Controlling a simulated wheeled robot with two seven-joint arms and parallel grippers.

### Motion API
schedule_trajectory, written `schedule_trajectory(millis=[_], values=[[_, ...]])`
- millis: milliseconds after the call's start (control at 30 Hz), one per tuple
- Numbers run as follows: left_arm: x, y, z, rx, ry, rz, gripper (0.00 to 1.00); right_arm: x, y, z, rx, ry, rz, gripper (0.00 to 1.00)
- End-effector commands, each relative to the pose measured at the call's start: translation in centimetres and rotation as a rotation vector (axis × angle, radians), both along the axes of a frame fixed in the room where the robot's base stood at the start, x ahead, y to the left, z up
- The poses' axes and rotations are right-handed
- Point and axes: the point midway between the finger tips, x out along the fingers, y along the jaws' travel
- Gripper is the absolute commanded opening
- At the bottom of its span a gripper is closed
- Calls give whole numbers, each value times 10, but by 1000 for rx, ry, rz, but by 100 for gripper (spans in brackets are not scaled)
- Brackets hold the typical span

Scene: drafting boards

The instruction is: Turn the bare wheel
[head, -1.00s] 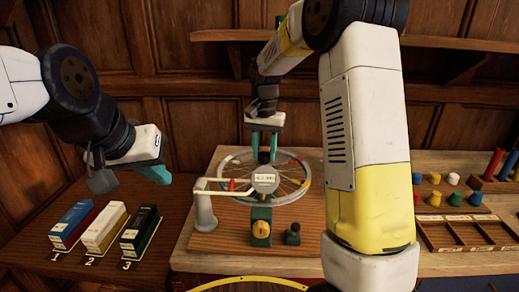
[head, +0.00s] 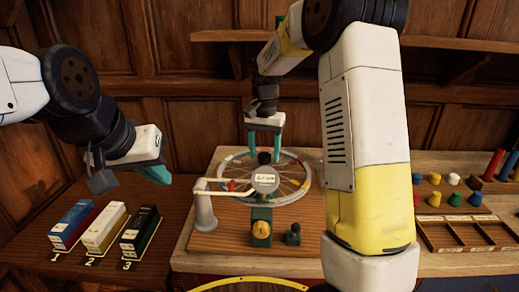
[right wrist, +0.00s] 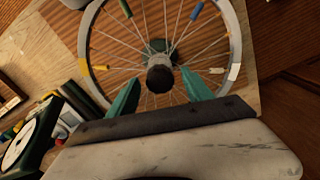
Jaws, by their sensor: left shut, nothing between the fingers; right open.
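The bare spoked wheel (head: 304,172) lies flat on a wooden board, with coloured sleeves on several spokes and a dark hub knob (head: 264,157). The wheel also shows in the right wrist view (right wrist: 86,45), the hub (right wrist: 160,79) at its middle. My right gripper (head: 263,152) is open above the hub, pointing down. In the right wrist view its teal fingers (right wrist: 160,84) lie either side of the knob; I cannot tell whether they touch it. My left gripper (head: 157,176) is shut and empty, at the left, away from the wheel.
A white post with an arm (head: 204,210) and a round grey dial (head: 265,180) stand at the wheel's front. Numbered boxes (head: 101,228) stand left. A divided tray (head: 468,233) and coloured pegs are right.

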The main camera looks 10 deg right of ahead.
Motion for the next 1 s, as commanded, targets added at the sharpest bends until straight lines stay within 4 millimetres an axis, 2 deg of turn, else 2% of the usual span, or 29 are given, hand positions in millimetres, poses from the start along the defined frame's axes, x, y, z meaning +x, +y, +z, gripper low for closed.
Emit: schedule_trajectory(millis=[167, 400, 567, 1000], values=[[0, 0, 0, 0, 0, 0, 0, 1, 0, 12, 1, -3, 0, 59], [0, 0, 0, 0, 0, 0, 0, 1, 0, 53, 1, -4, 0, 59], [0, 0, 0, 0, 0, 0, 0, 1, 0, 72, 0, -2, 0, 59], [0, 0, 0, 0, 0, 0, 0, -2, -1, 80, 3, -3, 2, 59]])
